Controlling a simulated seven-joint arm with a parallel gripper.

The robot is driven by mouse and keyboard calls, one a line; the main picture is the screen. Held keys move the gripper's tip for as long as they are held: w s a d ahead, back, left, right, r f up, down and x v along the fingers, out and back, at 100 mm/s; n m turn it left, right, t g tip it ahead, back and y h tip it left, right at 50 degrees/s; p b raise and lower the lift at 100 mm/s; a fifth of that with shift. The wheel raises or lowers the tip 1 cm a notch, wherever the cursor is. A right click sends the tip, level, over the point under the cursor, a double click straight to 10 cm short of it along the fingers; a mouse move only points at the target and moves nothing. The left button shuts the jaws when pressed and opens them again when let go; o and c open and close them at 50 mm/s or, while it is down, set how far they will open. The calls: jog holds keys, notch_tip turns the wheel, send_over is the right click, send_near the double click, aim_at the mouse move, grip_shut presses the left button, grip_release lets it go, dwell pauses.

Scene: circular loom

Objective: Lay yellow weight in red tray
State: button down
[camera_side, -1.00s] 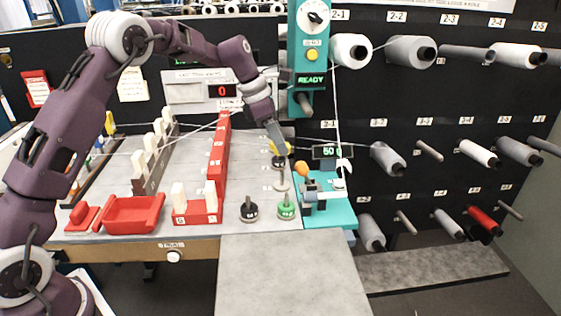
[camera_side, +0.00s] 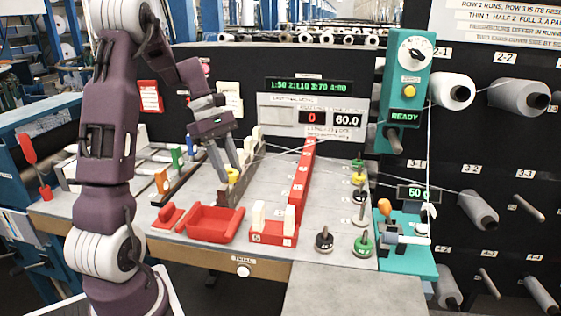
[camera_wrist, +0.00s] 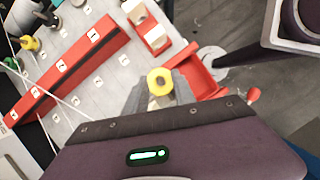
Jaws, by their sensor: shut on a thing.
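My gripper (camera_side: 222,170) is shut on a yellow weight (camera_side: 233,175), which hangs in the air above the grey table, behind the red tray (camera_side: 210,234). In the wrist view the yellow weight (camera_wrist: 152,80) is a ring with a hole, held between the two grey fingertips of my gripper (camera_wrist: 160,90). The red tray (camera_wrist: 205,80) shows partly behind the right finger there; the visible part of its inside looks empty.
A red holder with white pegs (camera_side: 275,238) stands right of the tray, and a small red piece (camera_side: 168,217) lies left of it. A long red rail (camera_side: 302,180) crosses the table. Black (camera_side: 323,241) and green (camera_side: 363,245) weights stand at the right. Another yellow weight (camera_side: 358,178) sits behind them.

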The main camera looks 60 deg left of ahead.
aim_at(210, 215)
jog(key=s+m, duration=0.1)
jog(key=s, duration=0.5)
jog(key=shift+s+d+f, duration=0.1)
jog(key=shift+d+f, duration=0.05)
jog(key=shift+f, duration=2.85)
jog(key=shift+s+d+f, duration=0.1)
jog(key=shift+d+f, duration=0.05)
jog(key=shift+f, duration=2.8)
jog(key=c, duration=1.3)
grip_release()
jog(key=shift+c, duration=0.2)
jog(key=shift+r, duration=3.05)
